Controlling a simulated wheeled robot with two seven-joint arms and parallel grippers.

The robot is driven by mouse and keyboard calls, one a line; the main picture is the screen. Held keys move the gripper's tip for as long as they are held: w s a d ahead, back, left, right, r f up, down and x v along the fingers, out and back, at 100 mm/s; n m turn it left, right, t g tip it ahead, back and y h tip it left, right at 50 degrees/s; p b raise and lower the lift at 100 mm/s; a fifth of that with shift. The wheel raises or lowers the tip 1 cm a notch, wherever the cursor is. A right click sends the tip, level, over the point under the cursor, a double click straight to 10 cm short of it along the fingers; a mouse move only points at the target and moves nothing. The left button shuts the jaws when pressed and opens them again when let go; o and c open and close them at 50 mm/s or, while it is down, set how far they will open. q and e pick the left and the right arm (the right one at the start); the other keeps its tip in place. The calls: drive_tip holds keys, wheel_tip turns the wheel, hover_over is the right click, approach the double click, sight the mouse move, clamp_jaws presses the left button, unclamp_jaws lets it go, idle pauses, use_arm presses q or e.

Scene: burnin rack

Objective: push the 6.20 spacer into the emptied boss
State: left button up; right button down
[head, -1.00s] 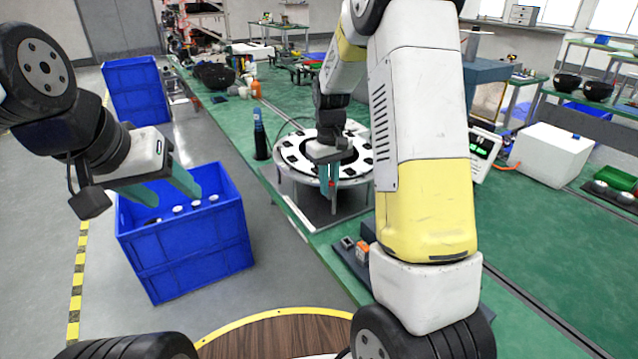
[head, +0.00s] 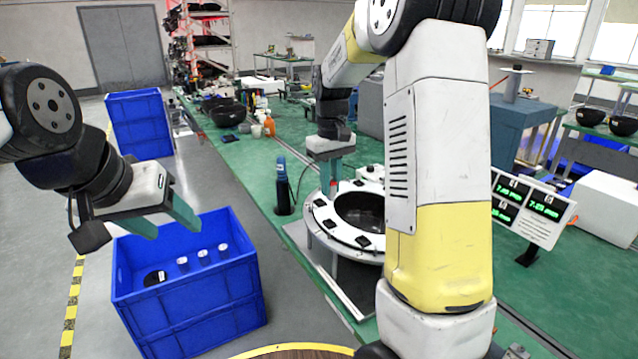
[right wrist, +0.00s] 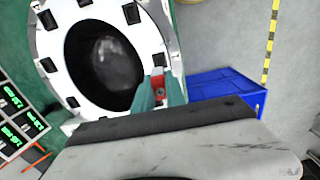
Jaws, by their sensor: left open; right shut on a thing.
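My right gripper (head: 332,186) is shut on a small red part (right wrist: 179,95) with a dark hole in its face. No size marking on it can be read, so I cannot tell that it is the 6.20 spacer. The ring also fills the upper left of the right wrist view (right wrist: 50,68). I cannot make out which boss is empty. My left gripper (head: 172,222) is open and empty above the blue crate (head: 200,305).
The blue crate holds several white-topped pieces. A display (head: 530,208) with green readings stands right of my right arm. A second blue crate (head: 140,122) is farther back. Green bench surface lies around the ring.

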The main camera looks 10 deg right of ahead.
drive_tip(key=shift+f, duration=2.95)
drive_tip(key=shift+f, duration=1.1)
drive_tip(key=c, duration=1.3)
unclamp_jaws()
wheel_tip(320, 180, up, 8)
drive_tip(key=shift+f, duration=0.25)
drive_tip(key=shift+r, duration=0.15)
